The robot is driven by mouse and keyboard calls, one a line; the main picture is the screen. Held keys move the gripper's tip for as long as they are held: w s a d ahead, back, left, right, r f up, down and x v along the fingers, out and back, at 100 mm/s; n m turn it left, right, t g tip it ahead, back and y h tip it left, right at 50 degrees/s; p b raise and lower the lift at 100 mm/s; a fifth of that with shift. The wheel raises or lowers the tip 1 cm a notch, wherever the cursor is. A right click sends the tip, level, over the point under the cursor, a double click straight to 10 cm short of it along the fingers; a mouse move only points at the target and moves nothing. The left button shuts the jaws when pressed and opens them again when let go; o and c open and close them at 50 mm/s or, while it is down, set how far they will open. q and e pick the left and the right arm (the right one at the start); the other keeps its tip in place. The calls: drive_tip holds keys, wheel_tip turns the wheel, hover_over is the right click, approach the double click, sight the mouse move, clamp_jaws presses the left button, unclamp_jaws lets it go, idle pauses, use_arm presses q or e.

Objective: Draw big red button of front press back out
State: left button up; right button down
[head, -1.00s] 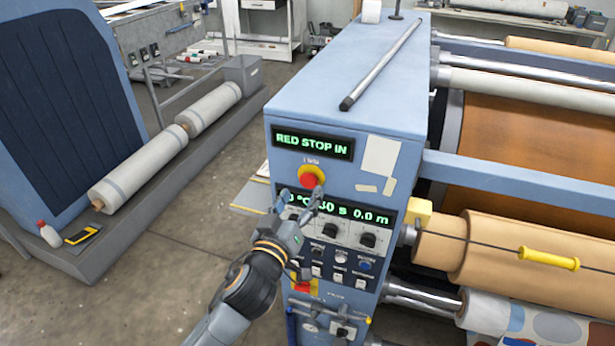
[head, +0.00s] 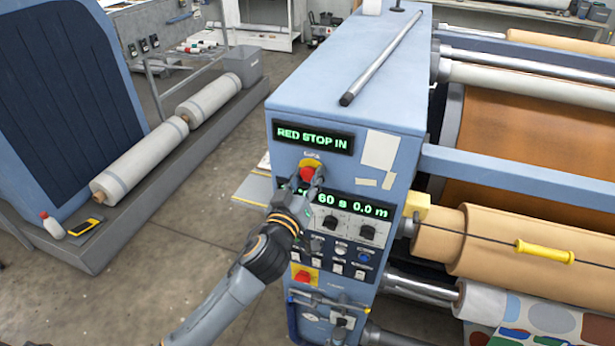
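The big red button (head: 307,174) sits on a yellow collar on the front panel of the blue press (head: 348,95). The display (head: 313,137) above it reads RED STOP IN. My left gripper (head: 305,181) is at the button, its fingers spread to either side of the button's lower part. Whether the fingers touch it I cannot tell. The gripper hides part of the lower display and some knobs. My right gripper is not in view.
A smaller red control (head: 302,277) on a yellow plate is lower on the panel. Knobs and switches (head: 340,245) lie below the button. A metal bar (head: 382,65) rests on top of the press. Rollers (head: 500,240) are at right. Open floor lies left.

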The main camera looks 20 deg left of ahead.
use_arm(q)
drive_tip(key=shift+s+f, duration=0.1)
drive_tip(key=shift+s, duration=0.4)
clamp_jaws()
drive_tip(key=shift+s, duration=0.3)
drive_tip(key=o, duration=1.3)
unclamp_jaws()
drive_tip(key=shift+s, duration=0.1)
drive_tip(key=shift+s, duration=0.1)
drive_tip(key=s, duration=1.2)
drive_tip(key=shift+a, duration=0.25)
